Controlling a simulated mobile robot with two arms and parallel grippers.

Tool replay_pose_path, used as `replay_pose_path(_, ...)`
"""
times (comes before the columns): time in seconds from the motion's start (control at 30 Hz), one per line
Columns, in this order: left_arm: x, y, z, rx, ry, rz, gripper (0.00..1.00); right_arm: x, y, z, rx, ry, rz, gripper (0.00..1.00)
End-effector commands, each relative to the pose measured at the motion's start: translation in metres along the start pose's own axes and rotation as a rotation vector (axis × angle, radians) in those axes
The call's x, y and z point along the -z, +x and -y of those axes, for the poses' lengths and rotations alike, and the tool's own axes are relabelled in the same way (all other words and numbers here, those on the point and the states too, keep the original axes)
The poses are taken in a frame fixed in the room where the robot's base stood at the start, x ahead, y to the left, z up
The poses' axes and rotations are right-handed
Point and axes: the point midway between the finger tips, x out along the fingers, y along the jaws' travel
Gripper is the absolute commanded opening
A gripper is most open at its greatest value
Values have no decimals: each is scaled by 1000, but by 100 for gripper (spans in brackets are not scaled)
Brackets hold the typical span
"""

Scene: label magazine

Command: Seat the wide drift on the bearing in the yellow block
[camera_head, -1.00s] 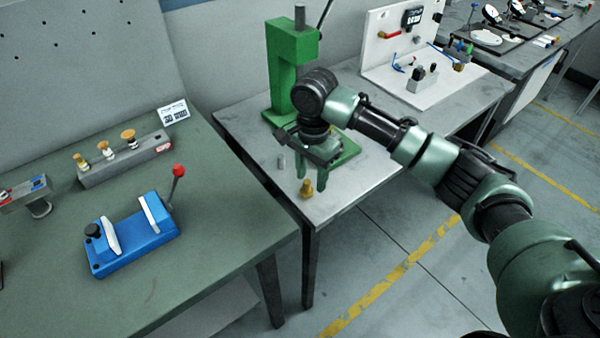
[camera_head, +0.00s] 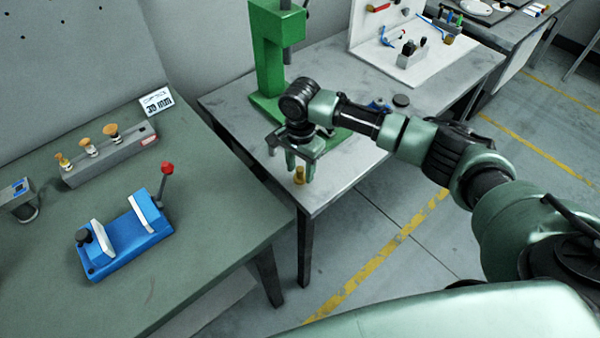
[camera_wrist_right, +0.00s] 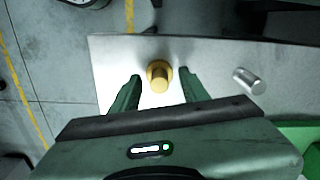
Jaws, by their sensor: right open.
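A brass-coloured flanged piece (camera_head: 299,175), probably the wide drift, stands near the front corner of the grey press table. In the right wrist view the brass piece (camera_wrist_right: 159,77) shows between the fingers, with a round flange and a narrower stem. My right gripper (camera_head: 296,163) is open and empty, pointing down over it; in the wrist view its fingertips (camera_wrist_right: 160,78) stand apart on either side, with gaps. A silver cylinder (camera_wrist_right: 249,81) lies or stands to the right in the wrist view. I cannot make out the yellow block or its bearing. My left gripper is out of view.
A green press (camera_head: 268,55) stands behind my right gripper. A blue item (camera_head: 379,105) and a dark disc (camera_head: 401,100) are right of it. The left bench holds a blue fixture (camera_head: 125,243) with a red-knobbed lever and a grey rack (camera_head: 108,160) of brass-topped pieces.

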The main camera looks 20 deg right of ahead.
Motion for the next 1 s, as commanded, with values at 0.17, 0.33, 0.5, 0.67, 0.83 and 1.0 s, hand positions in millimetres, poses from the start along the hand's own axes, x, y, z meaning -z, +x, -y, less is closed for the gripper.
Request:
replay_pose_path(0.17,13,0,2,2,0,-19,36,0,1,0,0,0,0,45)
replay_pose_path(0.33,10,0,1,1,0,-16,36,0,0,0,0,0,0,3)
replay_pose_path(0.5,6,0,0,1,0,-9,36,0,0,0,0,0,0,0)
replay_pose_path(0.67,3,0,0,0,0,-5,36,0,0,0,1,0,0,0)
replay_pose_path(0.83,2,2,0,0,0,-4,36,0,-9,1,1,0,0,0)
replay_pose_path(1.0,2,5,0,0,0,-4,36,0,-32,1,3,0,-1,0)
